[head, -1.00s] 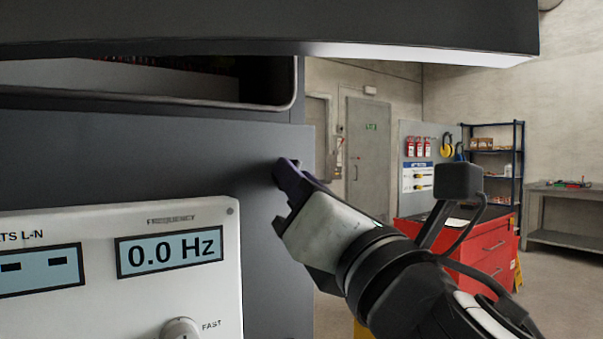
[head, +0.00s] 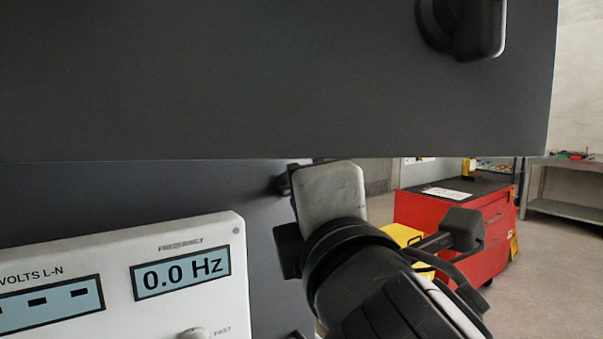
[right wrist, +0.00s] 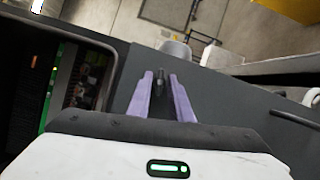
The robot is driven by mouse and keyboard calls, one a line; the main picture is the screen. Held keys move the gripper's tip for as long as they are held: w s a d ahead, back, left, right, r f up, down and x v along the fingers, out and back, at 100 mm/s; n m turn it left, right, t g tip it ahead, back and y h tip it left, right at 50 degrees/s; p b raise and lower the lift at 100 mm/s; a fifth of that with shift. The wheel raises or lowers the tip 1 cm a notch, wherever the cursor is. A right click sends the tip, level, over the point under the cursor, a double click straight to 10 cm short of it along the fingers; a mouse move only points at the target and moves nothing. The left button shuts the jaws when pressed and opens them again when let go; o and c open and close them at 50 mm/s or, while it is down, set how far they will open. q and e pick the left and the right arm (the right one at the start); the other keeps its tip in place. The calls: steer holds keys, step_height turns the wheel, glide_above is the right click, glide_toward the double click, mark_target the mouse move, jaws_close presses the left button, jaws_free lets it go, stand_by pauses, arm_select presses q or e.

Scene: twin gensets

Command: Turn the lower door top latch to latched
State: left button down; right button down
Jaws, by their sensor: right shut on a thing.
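The latch (right wrist: 160,80) is a small dark piece on the dark cabinet panel. In the right wrist view it stands between the two purple fingers of my right gripper (right wrist: 160,90), which is shut on it. In the head view the gripper's pale body (head: 330,190) stands beside the lower dark panel (head: 140,190). Its fingertips are hidden there, and a small dark knob-like part (head: 283,184) shows just left of it. The latch's exact angle is hard to tell. My left gripper is not in view.
A large dark panel (head: 220,80) with a black handle (head: 480,28) fills the upper head view. A white control panel (head: 120,230) reads 0.0 Hz at lower left. A red tool cabinet (head: 480,225) and workbench (head: 565,205) stand behind right. Open floor lies between them.

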arm_select(q)
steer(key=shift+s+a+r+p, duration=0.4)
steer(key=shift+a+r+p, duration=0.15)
steer(key=shift+p, duration=0.3)
arm_select(e)
steer(key=shift+r+m+g+h, duration=0.15)
steer(key=shift+m+g+h, duration=0.2)
steer(key=shift+m, duration=0.55)
steer(key=c, duration=1.6)
jaws_free()
steer(key=shift+s, duration=0.1)
